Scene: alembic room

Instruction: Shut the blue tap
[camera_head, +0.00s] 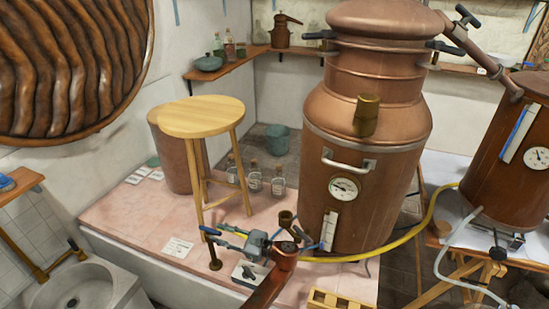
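A second small blue piece (314,246) is at the right of the cluster, by the foot of the big copper still (365,205). I cannot tell which blue piece is the tap, nor whether it is open or shut. No right gripper shows.
A wooden stool (200,117) stands on the platform (130,222) behind the cluster. Glass bottles (254,181) stand behind it. A yellow hose (405,238) runs right from the cluster to a second copper vessel (505,180). A stone sink (85,285) is at lower left.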

